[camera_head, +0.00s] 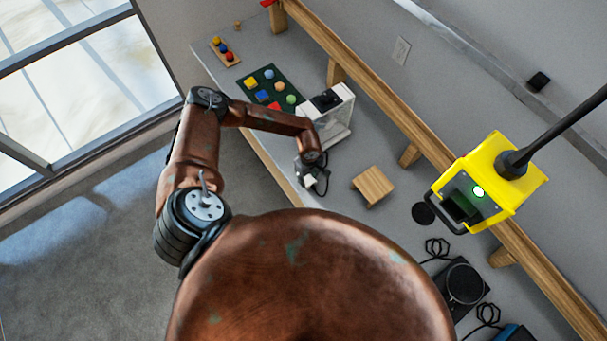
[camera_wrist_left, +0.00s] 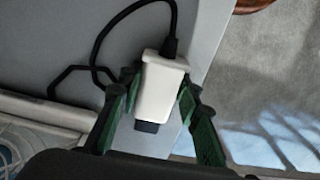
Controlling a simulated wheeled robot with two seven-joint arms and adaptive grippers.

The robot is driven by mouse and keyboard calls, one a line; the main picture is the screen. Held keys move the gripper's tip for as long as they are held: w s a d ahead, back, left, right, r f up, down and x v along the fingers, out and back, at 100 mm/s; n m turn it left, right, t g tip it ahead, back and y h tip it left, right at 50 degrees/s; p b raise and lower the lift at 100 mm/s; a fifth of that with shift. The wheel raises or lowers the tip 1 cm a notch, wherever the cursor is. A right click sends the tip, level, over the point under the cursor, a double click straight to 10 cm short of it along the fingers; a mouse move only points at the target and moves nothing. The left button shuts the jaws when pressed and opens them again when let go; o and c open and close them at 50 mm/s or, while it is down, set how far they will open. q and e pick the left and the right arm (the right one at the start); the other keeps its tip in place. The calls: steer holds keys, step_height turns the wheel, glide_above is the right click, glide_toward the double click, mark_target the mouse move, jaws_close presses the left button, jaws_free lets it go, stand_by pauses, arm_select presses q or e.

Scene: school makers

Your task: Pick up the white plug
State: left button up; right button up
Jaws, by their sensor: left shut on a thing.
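The white plug (camera_wrist_left: 160,90) is a small white block with a black cord leaving its far end and a dark end facing my wrist. In the left wrist view, my left gripper (camera_wrist_left: 156,92) has its green fingers on both sides of the plug and is shut on it. In the head view, my left gripper (camera_head: 312,180) is at the front edge of the table, with the white plug (camera_head: 310,181) showing small at its tip. Whether the plug still touches the table I cannot tell. My right gripper is not in view.
A white box-shaped device (camera_head: 337,118) stands close behind my left gripper. A wooden block (camera_head: 373,185) lies to the right on the grey table (camera_head: 345,215). A yellow hanging box (camera_head: 490,180) is further right. A green board with coloured pieces (camera_head: 258,81) is at the far left.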

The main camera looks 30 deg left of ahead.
arm_select(q)
steer(key=shift+c, duration=1.3)
steer(key=shift+r+b, duration=0.3)
steer(key=shift+r, duration=0.25)
steer(key=s+d+r+b, duration=0.3)
steer(key=s+d+r, duration=0.2)
steer(key=s+r, duration=0.7)
steer(key=shift+s+d, duration=0.15)
steer(key=shift+s, duration=0.35)
